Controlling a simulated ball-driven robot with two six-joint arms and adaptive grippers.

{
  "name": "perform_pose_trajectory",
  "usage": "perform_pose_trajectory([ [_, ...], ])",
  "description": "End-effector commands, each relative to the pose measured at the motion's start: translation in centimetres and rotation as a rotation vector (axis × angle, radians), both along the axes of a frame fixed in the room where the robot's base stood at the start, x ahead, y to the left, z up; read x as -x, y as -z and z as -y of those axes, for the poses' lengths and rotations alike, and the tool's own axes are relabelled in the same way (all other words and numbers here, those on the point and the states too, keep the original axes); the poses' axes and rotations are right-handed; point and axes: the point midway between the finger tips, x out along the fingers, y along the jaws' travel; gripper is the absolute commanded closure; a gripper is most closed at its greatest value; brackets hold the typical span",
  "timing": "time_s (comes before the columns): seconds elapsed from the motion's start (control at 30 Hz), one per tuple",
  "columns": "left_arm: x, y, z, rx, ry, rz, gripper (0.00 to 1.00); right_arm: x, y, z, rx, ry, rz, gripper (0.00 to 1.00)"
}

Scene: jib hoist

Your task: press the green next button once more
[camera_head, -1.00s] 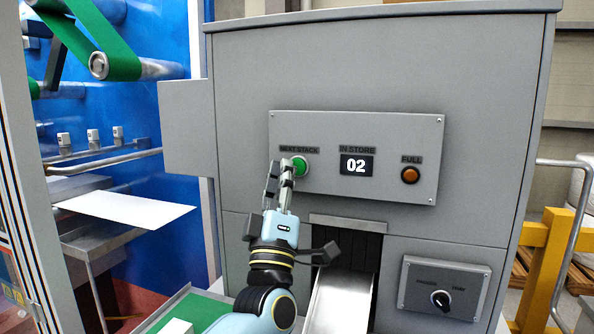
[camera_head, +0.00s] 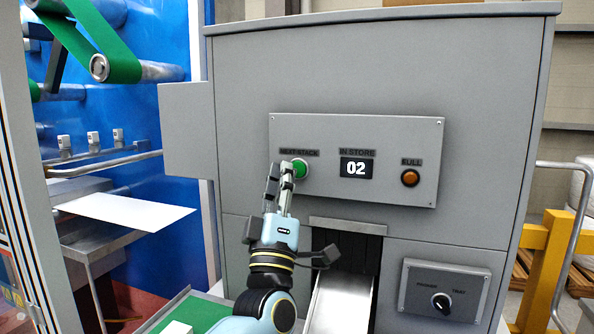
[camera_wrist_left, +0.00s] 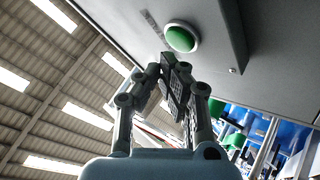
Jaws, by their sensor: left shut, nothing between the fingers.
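The green next button (camera_head: 300,168) sits in a pale ring on the grey control panel, under a "NEXT STACK" label. It also shows in the left wrist view (camera_wrist_left: 181,39), at the top, just beyond the fingertips. My left gripper (camera_head: 280,168) is shut and empty, its fingertips pointing up at the button's left edge in the head view. In the left wrist view the fingertips (camera_wrist_left: 166,64) appear slightly below the button, with a small gap. The display (camera_head: 357,168) reads 02 under "IN STORE". My right gripper is in neither view.
An orange button (camera_head: 410,177) marked "FULL" is unlit-looking at the panel's right. Below are a metal chute (camera_head: 340,300) and a rotary switch (camera_head: 441,301). A grey side plate (camera_head: 187,130) juts out left of the cabinet. A yellow post (camera_head: 543,265) stands at the right.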

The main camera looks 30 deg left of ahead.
Motion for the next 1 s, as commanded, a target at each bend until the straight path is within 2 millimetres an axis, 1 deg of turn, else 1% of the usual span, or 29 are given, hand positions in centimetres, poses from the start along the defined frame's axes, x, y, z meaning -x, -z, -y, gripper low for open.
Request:
perform_pose_trajectory([
  [0.27,-0.07,0.01,-0.01,0.000,0.000,0.000,1.00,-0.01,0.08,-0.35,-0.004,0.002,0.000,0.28],
  [0.53,-0.81,-0.01,-0.20,0.001,0.001,0.000,1.00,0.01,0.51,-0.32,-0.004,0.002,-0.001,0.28],
  [1.0,-0.93,-0.03,-0.23,0.000,0.000,0.000,1.00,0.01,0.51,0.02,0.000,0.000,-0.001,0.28],
])
